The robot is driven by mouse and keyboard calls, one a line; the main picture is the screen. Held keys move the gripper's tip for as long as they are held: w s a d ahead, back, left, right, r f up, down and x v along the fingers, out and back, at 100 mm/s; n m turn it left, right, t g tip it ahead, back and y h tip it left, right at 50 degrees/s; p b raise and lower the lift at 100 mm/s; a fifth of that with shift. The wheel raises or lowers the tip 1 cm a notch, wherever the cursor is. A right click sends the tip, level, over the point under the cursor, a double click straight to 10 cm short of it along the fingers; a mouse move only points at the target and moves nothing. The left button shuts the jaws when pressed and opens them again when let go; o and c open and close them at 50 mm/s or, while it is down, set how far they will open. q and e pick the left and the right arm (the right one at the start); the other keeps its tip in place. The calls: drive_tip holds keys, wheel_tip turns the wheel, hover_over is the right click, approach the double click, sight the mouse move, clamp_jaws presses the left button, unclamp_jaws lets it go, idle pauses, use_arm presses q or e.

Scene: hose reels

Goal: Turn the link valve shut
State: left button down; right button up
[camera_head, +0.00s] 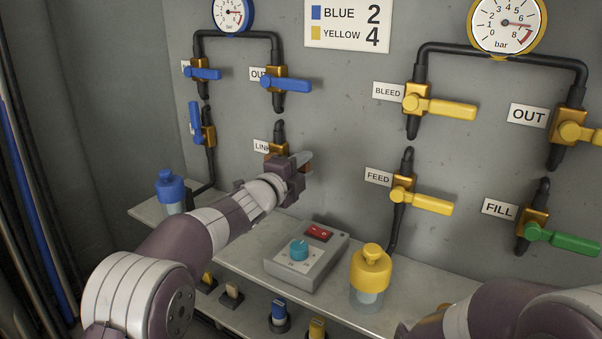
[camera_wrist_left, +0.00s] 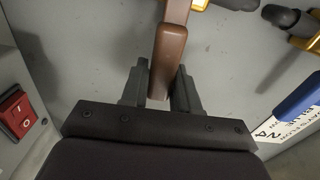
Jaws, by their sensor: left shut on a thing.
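The link valve (camera_head: 279,149) sits low on the grey panel beside its partly covered LINK label (camera_head: 262,146). My left gripper (camera_head: 297,168) is in front of it and hides most of its body and handle. In the left wrist view, my left gripper (camera_wrist_left: 159,84) is shut on the valve's brown handle (camera_wrist_left: 169,50), which lies between the two fingers. The handle's end also shows just past the fingers in the head view (camera_head: 306,158). The exact angle of the handle to the pipe is hard to tell. My right gripper is out of frame.
Blue-handled valves (camera_head: 287,84) are above and to the left. A yellow FEED valve (camera_head: 425,202) is to the right. The shelf (camera_head: 235,250) below holds a control box (camera_head: 306,262), a yellow-capped bottle (camera_head: 370,270) and a blue-capped bottle (camera_head: 171,190).

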use_arm(q)
drive_tip(key=shift+f+m+b, duration=0.3)
drive_tip(key=shift+f+b, duration=0.05)
drive_tip(key=shift+f, duration=0.05)
drive_tip(key=c, duration=0.9)
unclamp_jaws()
drive_tip(key=v, duration=1.2)
drive_tip(key=shift+s+a, duration=0.2)
drive_tip(key=shift+s, duration=0.05)
